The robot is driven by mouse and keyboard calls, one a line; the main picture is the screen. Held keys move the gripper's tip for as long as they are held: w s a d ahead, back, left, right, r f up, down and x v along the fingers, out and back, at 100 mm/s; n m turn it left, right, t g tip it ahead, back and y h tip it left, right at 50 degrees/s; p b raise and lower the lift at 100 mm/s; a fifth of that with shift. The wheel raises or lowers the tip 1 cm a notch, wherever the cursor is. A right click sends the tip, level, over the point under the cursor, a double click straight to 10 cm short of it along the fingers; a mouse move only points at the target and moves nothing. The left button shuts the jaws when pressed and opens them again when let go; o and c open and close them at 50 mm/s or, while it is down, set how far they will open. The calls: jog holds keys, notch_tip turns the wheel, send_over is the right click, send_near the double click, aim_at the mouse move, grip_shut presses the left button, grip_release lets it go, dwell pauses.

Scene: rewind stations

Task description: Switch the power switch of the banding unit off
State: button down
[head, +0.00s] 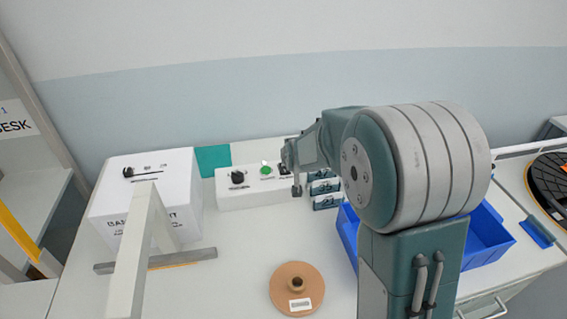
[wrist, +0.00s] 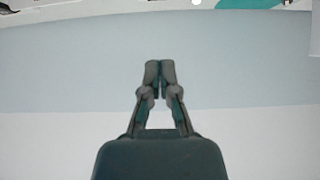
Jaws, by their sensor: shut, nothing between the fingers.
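The banding unit (head: 180,215) is a white box at the left of the desk in the head view, with dark lettering on its front, partly hidden by a pale post. On its upper face is a black slot-like control (head: 142,173) with a dark knob at its left end; small marks sit beside it. I cannot tell whether this is the power switch or how it is set. My gripper (head: 297,190) is right of the banding unit, by the right end of a white control box. In the wrist view my gripper (wrist: 160,68) is shut and empty, against the wall.
The white control box (head: 225,196) carries a black knob (head: 237,177) and a green button (head: 266,170). Numbered blocks (head: 327,202) and a blue bin (head: 487,247) stand to the right. A brown roll (head: 297,287) lies in front. A pale frame post (head: 135,255) stands before the banding unit.

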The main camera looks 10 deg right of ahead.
send_over(284, 169)
notch_tip(284, 169, down, 4)
jog(key=shift+f, duration=0.2)
notch_tip(284, 169, down, 3)
jog(key=shift+w+r, duration=0.15)
jog(key=shift+r, duration=0.05)
jog(key=shift+w+f, duration=0.1)
jog(key=shift+f, duration=0.5)
jog(key=shift+w+f, duration=0.1)
jog(key=shift+f, duration=0.15)
jog(key=shift+s+f, duration=0.25)
jog(key=shift+s, duration=0.65)
